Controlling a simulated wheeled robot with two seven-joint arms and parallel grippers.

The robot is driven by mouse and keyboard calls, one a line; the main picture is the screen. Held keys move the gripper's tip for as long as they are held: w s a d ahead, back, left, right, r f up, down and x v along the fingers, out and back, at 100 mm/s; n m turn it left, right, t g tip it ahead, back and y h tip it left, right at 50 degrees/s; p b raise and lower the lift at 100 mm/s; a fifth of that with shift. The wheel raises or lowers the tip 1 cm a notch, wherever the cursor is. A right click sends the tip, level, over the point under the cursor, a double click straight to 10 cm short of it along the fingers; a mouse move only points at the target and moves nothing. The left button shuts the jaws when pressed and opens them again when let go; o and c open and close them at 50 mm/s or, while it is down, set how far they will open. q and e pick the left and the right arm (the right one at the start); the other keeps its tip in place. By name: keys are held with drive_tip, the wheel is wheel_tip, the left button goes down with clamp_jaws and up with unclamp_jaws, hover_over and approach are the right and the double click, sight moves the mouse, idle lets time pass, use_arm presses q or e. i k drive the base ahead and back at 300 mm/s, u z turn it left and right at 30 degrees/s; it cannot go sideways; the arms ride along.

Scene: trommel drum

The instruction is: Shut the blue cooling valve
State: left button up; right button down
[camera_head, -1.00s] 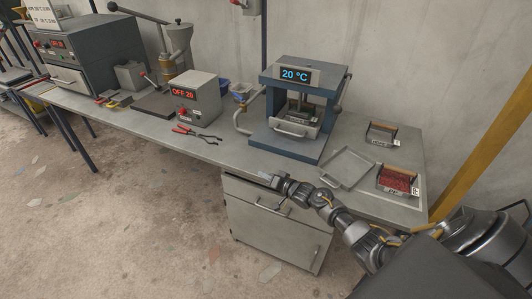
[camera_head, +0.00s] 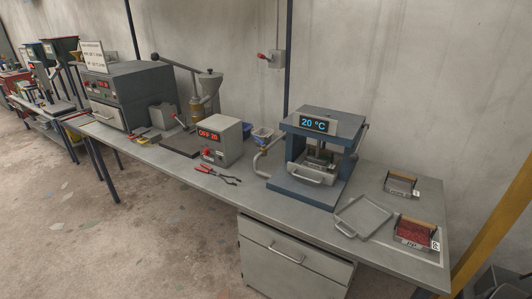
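The blue-framed press (camera_head: 316,160) stands on the grey bench, with a display reading 20 °C. A bent grey pipe (camera_head: 257,166) comes off its left side, with a small brass-coloured fitting (camera_head: 265,148) near its top. I cannot clearly make out a blue valve handle on it or whether it is open or shut. Small blue containers (camera_head: 262,132) sit right behind the fitting and may be confused with it. Neither of my grippers is in view.
A control box (camera_head: 220,142) reading OFF 20 and red-handled pliers (camera_head: 216,174) lie left of the press. An empty tray (camera_head: 362,217) and a bin of red pellets (camera_head: 415,232) are to the right.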

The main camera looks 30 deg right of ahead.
sight(263, 145)
drive_tip(key=z, duration=0.1)
drive_tip(key=i, duration=1.25)
drive_tip(key=z, duration=0.2)
